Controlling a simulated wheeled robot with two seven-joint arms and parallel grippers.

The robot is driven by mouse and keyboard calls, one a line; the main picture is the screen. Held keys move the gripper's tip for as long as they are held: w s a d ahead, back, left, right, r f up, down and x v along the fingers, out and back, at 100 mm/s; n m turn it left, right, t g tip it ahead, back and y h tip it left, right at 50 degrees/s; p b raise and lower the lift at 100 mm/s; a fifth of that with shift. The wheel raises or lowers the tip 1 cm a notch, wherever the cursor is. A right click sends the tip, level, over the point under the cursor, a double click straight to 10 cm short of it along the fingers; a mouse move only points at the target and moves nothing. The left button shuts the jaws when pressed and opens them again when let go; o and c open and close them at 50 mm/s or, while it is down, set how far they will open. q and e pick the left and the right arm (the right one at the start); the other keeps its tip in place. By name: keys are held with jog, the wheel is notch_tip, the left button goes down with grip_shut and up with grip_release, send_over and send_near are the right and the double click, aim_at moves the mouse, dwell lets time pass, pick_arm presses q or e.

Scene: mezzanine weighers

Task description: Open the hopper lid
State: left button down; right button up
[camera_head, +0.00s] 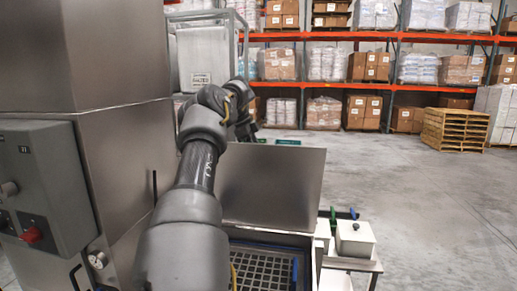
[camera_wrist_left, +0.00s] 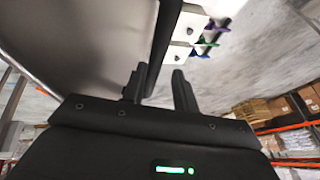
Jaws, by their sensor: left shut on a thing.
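The hopper lid (camera_head: 268,187) is a flat grey metal panel. It stands raised and tilted behind the hopper opening, where a dark grate (camera_head: 262,266) shows. My left arm reaches across the left side of the opening to the lid's upper edge. My left gripper (camera_head: 246,131) is small and partly hidden there in the head view. In the left wrist view, my left gripper (camera_wrist_left: 158,88) is shut on a black bar-like handle (camera_wrist_left: 167,35), beside the lid's metal face (camera_wrist_left: 85,40). The handle's ends are not clearly visible. My right gripper is out of view.
A steel cabinet with a control box (camera_head: 42,185) stands close on the left. A white lidded bin (camera_head: 355,239) and green and blue scoops (camera_head: 343,214) are right of the hopper. Pallet racks (camera_head: 380,45) and stacked pallets (camera_head: 455,130) are far back. Open floor lies right.

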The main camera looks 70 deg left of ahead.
pick_arm(q)
jog(key=shift+s+a+f, duration=0.1)
jog(key=shift+a+f, duration=0.1)
jog(key=shift+f, duration=0.15)
jog(key=c, duration=1.5)
grip_release()
jog(key=shift+o, duration=0.5)
jog(key=shift+w+a+f, duration=0.7)
jog(key=shift+w+a, duration=0.05)
jog(key=shift+a, duration=0.25)
jog(key=v, duration=1)
jog(key=shift+s+r, duration=0.2)
jog(key=shift+r, duration=0.15)
jog(key=shift+a, duration=0.1)
